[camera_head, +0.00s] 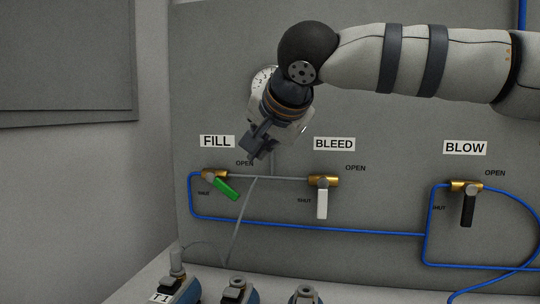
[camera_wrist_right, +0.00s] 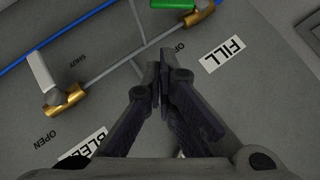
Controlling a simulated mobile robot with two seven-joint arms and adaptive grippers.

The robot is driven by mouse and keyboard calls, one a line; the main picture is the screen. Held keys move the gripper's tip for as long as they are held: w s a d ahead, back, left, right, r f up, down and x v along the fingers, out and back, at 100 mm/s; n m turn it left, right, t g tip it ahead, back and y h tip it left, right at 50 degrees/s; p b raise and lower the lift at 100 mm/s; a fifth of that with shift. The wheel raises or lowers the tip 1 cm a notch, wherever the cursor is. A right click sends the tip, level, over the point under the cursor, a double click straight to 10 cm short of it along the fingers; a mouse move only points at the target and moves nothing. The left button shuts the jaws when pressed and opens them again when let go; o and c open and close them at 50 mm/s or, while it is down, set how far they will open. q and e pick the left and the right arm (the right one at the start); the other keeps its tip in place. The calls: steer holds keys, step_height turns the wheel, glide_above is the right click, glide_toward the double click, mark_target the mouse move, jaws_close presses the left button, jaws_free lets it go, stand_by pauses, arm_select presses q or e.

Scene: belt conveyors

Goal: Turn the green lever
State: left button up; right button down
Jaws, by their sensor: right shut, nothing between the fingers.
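The green lever (camera_head: 226,189) is on a brass valve (camera_head: 214,174) under the FILL label (camera_head: 217,142) on the grey panel. It slants down to the right, between the SHUT and OPEN marks. In the right wrist view the green lever (camera_wrist_right: 173,4) shows at the top edge, partly cut off. My right gripper (camera_head: 252,156) is shut and empty, above and to the right of the lever, apart from it. Its fingertips (camera_wrist_right: 160,55) point toward the pipe in the wrist view. My left gripper is not in view.
A white lever (camera_head: 322,204) hangs down under BLEED, and a black lever (camera_head: 468,209) hangs down under BLOW. Blue and grey pipes link the valves. Several bottle-like units (camera_head: 238,290) stand on the ledge below.

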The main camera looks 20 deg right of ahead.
mark_target(222, 186)
steer(key=x, duration=0.6)
steer(key=shift+f, duration=0.15)
steer(key=f, duration=0.1)
steer(key=w+a, duration=0.1)
steer(key=f, duration=0.1)
steer(key=shift+w+a+f, duration=0.3)
steer(key=shift+w+f, duration=0.05)
steer(key=shift+f, duration=0.05)
steer(key=shift+w+a+f, duration=0.15)
steer(key=shift+f, duration=0.2)
